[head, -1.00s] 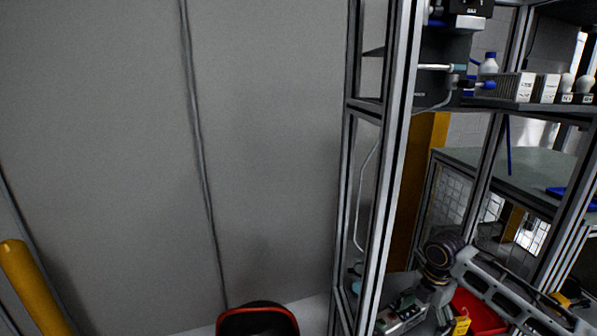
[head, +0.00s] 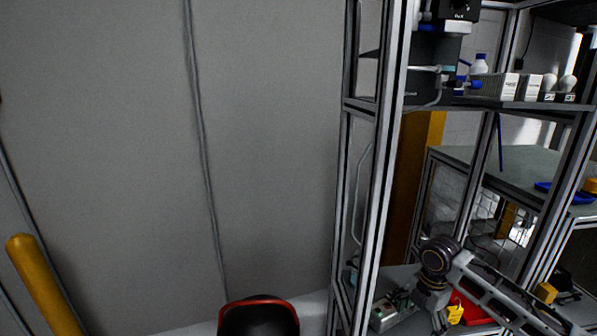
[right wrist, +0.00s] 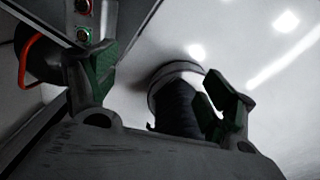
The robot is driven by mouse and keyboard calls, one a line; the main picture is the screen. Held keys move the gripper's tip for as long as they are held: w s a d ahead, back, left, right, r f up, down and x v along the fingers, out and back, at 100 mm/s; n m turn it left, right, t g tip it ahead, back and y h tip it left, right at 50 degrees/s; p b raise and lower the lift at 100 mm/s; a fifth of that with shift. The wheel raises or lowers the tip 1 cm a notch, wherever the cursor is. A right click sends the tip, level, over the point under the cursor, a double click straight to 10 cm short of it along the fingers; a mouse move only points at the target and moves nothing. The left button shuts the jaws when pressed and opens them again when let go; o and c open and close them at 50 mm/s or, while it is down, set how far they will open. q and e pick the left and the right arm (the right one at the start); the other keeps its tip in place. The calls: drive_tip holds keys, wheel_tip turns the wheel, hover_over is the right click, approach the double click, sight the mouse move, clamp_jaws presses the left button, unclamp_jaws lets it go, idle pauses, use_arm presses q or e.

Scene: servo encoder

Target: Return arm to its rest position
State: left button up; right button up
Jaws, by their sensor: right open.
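My right gripper (right wrist: 160,88) shows in the right wrist view. Its two dark fingers with green pads stand well apart, and it is open. A dark cylinder with a pale collar (right wrist: 178,100) shows behind the gap between the fingers; I cannot tell what it is, and nothing appears gripped. In the head view a grey arm of mine with a dark round joint (head: 437,256) reaches in at the lower right, in front of the frame rack. Its fingers cannot be made out there. My left gripper is in neither view.
A metal-profile rack (head: 372,190) stands at the right, with bottles and boxes on its upper shelf (head: 530,106). A red bin (head: 470,312) and a control box (head: 392,312) lie low near the arm. A yellow post (head: 42,280) stands left. The grey wall fills the middle.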

drive_tip(key=s+a+f+m+t+y, duration=0.1)
drive_tip(key=s+a+f+m, duration=0.4)
drive_tip(key=s+a+m, duration=0.25)
drive_tip(key=s+a+f+m+t+y, duration=0.1)
drive_tip(key=s+a+f+m+t, duration=0.1)
drive_tip(key=s+a+f+m, duration=0.35)
drive_tip(key=s+d+r+m+h, duration=0.1)
drive_tip(key=s+d+m+h, duration=0.15)
drive_tip(key=s+m, duration=0.55)
drive_tip(key=s+f+g, duration=0.1)
drive_tip(key=s+f, duration=0.2)
drive_tip(key=f, duration=3.1)
drive_tip(key=s+d+f, duration=0.2)
drive_tip(key=s+f, duration=0.7)
drive_tip(key=s, duration=0.2)
drive_tip(key=s+d+f+g, duration=0.1)
drive_tip(key=s+d+f, duration=0.1)
drive_tip(key=s+f, duration=0.7)
drive_tip(key=shift+s+d+f, duration=0.15)
drive_tip(key=shift+s+f, duration=0.2)
drive_tip(key=shift+s, duration=0.75)
